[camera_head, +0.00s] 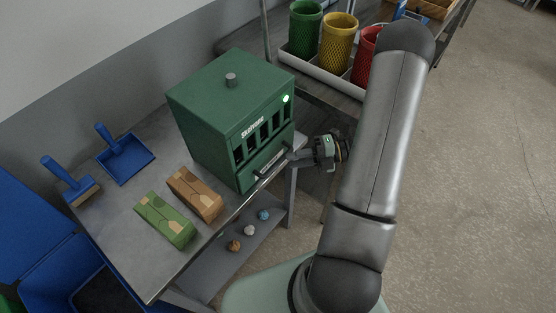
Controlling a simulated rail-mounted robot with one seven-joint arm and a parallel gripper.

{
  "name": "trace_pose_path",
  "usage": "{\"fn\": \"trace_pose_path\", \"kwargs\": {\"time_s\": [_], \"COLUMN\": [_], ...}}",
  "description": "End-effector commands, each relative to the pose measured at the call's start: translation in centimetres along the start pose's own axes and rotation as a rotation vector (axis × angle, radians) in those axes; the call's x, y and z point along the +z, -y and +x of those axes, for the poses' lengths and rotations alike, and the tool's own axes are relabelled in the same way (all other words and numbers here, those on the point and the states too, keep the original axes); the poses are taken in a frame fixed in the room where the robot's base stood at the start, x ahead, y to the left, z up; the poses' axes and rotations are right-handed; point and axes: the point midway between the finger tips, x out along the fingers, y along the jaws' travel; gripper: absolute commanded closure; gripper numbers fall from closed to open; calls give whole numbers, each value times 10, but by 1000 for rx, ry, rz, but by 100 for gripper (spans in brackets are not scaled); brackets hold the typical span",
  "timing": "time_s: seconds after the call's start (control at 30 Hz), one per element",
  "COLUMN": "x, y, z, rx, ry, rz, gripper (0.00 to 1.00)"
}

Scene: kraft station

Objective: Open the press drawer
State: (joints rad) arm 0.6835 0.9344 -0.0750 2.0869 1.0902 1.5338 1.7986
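The press (229,109) is a green box with a knob on top, dark vertical slots and a small bright light on its front. It stands on the grey table. The drawer (264,170) is the low front panel with a bar handle (271,166), and it looks closed. My gripper (298,157) is at the right end of the handle, in front of the press. Its fingers are small and partly dark here, so I cannot tell whether they are open, shut or touching the handle.
Green (165,219) and brown (195,193) packets lie left of the press, near a blue dustpan (126,159) and brush (72,182). Three small balls (249,230) lie on the lower shelf. Green, yellow (338,43) and red baskets stand behind. Open floor lies right.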

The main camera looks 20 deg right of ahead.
Motion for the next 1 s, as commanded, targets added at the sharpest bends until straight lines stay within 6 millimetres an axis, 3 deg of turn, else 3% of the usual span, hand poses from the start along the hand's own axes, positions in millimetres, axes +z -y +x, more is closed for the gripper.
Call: {"fn": "trace_pose_path", "kwargs": {"time_s": [0.1,0.33,0.7,0.8,1.0], "x": [-1,-1,0,0,-1], "y": [-2,-1,0,0,0], "z": [23,50,55,55,54], "rx": [1,1,-1,-1,-1], "ry": [-4,-2,-2,-2,-1], "rz": [1,-1,-2,-2,-2], "gripper": [78,78,78,100,100]}}
